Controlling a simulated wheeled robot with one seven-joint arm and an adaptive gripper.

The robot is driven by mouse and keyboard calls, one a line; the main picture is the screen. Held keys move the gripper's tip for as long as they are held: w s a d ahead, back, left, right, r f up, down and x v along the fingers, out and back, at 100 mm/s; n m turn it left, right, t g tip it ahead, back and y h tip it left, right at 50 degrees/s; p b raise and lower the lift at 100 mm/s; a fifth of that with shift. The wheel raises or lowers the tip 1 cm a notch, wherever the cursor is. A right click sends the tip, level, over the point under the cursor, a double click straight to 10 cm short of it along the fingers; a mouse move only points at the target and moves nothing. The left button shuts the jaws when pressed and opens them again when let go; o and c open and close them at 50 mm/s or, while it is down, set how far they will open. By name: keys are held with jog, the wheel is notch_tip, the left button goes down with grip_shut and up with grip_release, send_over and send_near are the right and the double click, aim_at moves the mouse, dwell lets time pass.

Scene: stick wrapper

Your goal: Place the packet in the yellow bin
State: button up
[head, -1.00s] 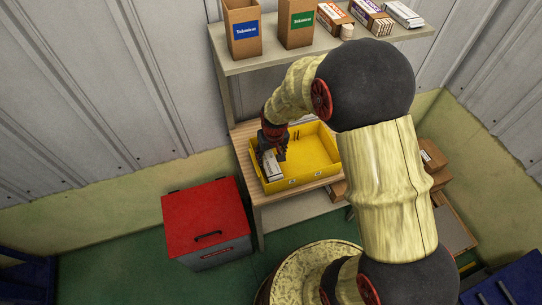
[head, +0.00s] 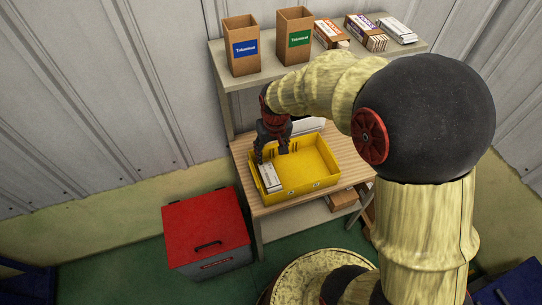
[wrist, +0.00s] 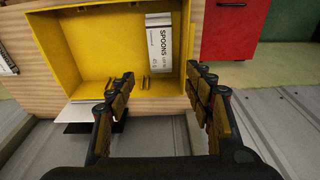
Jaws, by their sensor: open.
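The yellow bin (head: 312,189) stands on the wooden table below the shelf. A white packet (head: 269,178) lies inside it against the left wall in the head view. In the wrist view the packet (wrist: 160,44), lettered "SPOONS", lies inside the bin (wrist: 92,51) by its right wall. My gripper (head: 271,155) is above the bin's back left part in the head view.
A shelf (head: 255,82) above the table holds a blue-labelled box (head: 242,47), a green-labelled box (head: 295,36) and several packets. A white item (head: 310,126) lies behind the bin. A red-lidded box (head: 206,228) stands on the floor at left.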

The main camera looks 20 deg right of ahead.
jog(key=s+r+t, duration=0.3)
jog(key=s+r, duration=1.7)
jog(key=r, duration=0.1)
jog(key=shift+s+t, duration=0.15)
jog(key=shift+t, duration=0.25)
jog(key=shift+r, duration=0.1)
